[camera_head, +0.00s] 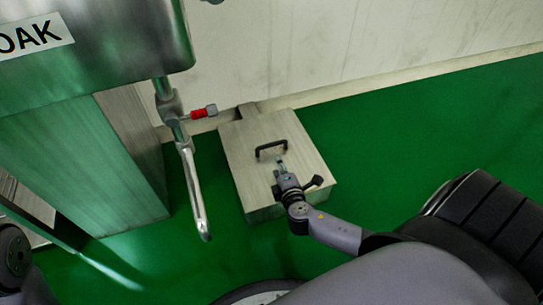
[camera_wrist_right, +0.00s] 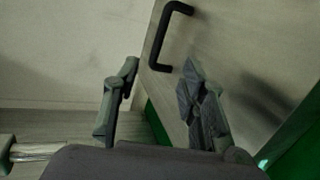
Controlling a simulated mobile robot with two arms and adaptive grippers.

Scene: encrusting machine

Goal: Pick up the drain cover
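The drain cover (camera_head: 246,142) is a pale, wood-like or metal plate on top of a low box on the green floor, against the wall. It carries a black bar handle (camera_head: 271,148), upright near its middle. My right gripper (camera_head: 280,164) is over the cover, just on the near side of the handle. In the right wrist view the handle (camera_wrist_right: 167,40) lies ahead of my right gripper (camera_wrist_right: 158,82), whose two fingers are spread apart with nothing between them. The cover (camera_wrist_right: 235,50) fills the right of that view. My left gripper is not in view; only dark arm parts show at lower left.
A steel tank (camera_head: 110,50) marked "OAK" stands at upper left. A pipe with a red-handled valve (camera_head: 203,112) hangs from it, left of the box, its spout (camera_head: 193,185) pointing down. The wall (camera_head: 300,45) is behind. Green floor is clear to the right.

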